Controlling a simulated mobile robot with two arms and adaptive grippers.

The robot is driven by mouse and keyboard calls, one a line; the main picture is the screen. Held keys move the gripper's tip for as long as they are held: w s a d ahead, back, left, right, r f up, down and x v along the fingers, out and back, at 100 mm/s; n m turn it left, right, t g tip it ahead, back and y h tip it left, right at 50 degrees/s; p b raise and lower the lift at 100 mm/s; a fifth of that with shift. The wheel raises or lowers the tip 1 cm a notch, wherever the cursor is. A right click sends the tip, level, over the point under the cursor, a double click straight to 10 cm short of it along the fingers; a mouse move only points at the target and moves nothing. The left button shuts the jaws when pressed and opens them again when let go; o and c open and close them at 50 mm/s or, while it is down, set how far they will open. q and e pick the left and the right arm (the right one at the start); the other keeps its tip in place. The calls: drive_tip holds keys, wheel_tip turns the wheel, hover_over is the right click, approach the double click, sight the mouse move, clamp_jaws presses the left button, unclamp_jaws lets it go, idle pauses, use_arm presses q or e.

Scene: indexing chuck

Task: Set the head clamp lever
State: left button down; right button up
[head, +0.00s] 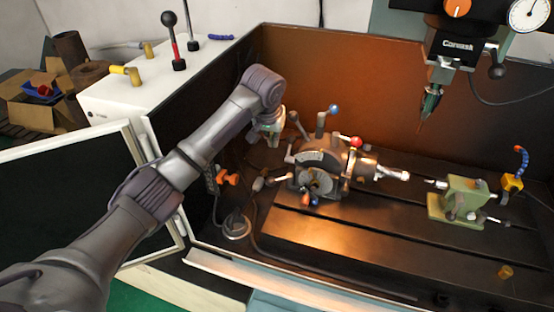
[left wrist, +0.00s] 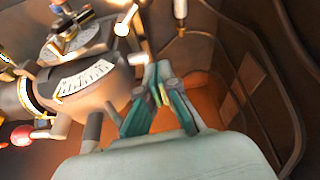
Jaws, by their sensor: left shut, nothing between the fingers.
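The indexing head (head: 322,158) is a grey metal body on the slotted table, with a chuck to its right. Several levers stick out of it: one with a blue knob (head: 334,109), one with a red knob (head: 356,142) and a plain grey lever (head: 320,122). I cannot tell which is the head clamp lever. My left gripper (head: 271,136) is shut and empty, just left of and behind the head. In the left wrist view its teal fingers (left wrist: 158,78) are together beside the head's graduated scale (left wrist: 84,78). A grey lever stub (left wrist: 92,130) is close to the fingers.
A green tailstock (head: 456,200) stands to the right on the table. A drill spindle (head: 432,100) hangs above the back. The brown enclosure wall (head: 390,90) is behind. An open door (head: 75,190) is at left. The front of the slotted table (head: 330,235) is clear.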

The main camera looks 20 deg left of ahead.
use_arm(q)
wheel_tip(320, 180, down, 10)
drive_tip(key=s+p, duration=0.1)
drive_tip(key=p, duration=0.3)
drive_tip(key=shift+s, duration=0.35)
use_arm(e)
drive_tip(key=s+r, duration=0.4)
drive_tip(key=s, duration=0.1)
drive_tip(key=shift+s+g, duration=0.15)
drive_tip(key=shift+g, duration=0.15)
drive_tip(key=shift+d, duration=0.1)
